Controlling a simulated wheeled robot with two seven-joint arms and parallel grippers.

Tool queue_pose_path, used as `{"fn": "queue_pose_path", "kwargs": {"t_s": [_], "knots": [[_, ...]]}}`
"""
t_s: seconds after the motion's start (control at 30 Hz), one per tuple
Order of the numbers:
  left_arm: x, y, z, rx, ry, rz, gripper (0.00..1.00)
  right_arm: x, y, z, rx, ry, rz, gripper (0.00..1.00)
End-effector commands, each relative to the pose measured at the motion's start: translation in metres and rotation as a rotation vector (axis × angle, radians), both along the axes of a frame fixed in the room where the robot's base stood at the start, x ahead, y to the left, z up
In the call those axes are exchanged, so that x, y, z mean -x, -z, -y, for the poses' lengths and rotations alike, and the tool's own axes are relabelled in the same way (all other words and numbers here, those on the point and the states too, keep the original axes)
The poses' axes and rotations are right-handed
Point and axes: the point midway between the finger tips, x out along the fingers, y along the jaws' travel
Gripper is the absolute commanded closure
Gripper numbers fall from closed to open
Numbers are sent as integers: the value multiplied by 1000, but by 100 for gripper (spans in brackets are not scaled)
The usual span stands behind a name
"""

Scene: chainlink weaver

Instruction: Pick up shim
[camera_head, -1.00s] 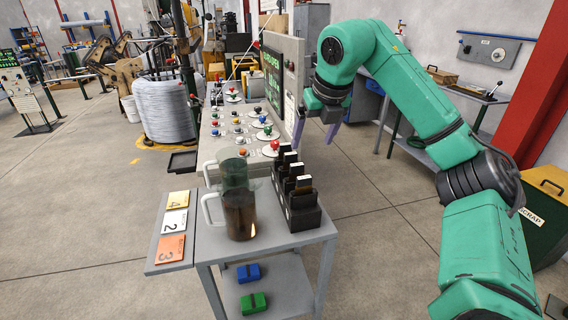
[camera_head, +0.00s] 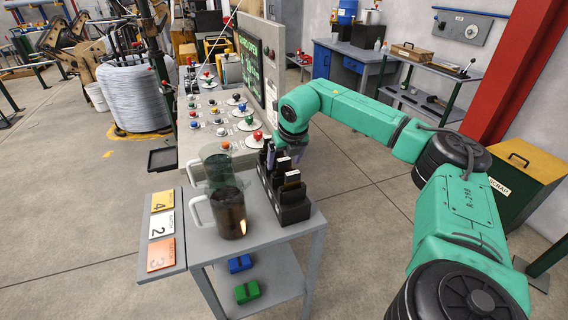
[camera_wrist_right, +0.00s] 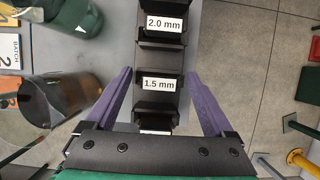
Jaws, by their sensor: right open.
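The shims stand in a black slotted rack (camera_head: 291,214) on a small grey cart, with white labels on their upper edges. In the right wrist view, one shim label reads "1.5 mm" (camera_wrist_right: 158,84) and another reads "2.0 mm" (camera_wrist_right: 164,24); a third label is mostly hidden by my gripper body. My right gripper (camera_wrist_right: 159,74) is open, with one purple finger on each side of the rack around the 1.5 mm slot. It holds nothing. In the head view the right gripper (camera_head: 283,156) is over the rack's far end, partly hidden. My left gripper is not in view.
A jug with dark contents (camera_head: 229,216) and a greenish clear vessel (camera_head: 216,163) stand close left of the rack. Number cards (camera_head: 161,226) lie on the cart's side shelf. A control panel with coloured knobs (camera_head: 222,122) is just behind. Floor right of the cart is open.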

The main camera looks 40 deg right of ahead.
Motion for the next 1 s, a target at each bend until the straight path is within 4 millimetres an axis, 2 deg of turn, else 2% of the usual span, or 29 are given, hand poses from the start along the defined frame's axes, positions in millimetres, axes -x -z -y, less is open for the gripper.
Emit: {"fn": "queue_pose_path", "kwargs": {"t_s": [0.17, 0.2, 0.27, 0.3, 0.4, 0.77, 0.87, 1.0], "knots": [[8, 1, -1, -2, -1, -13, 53, -1, 2, 0, 0, 0, 0, 12], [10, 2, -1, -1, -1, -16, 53, -1, 2, 0, 0, 0, 0, 20], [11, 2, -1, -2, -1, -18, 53, -1, 2, 0, 0, 0, 0, 43], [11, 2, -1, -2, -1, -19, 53, -1, 2, 0, 0, 0, 0, 58], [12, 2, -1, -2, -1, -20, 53, -1, 2, 0, 1, -1, 1, 95], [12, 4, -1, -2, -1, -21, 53, -1, -6, 0, 0, 0, 3, 95], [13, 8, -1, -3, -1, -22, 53, -2, -18, 0, -1, 0, 5, 95], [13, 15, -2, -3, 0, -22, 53, -2, -51, -1, -1, 0, 7, 95]]}}
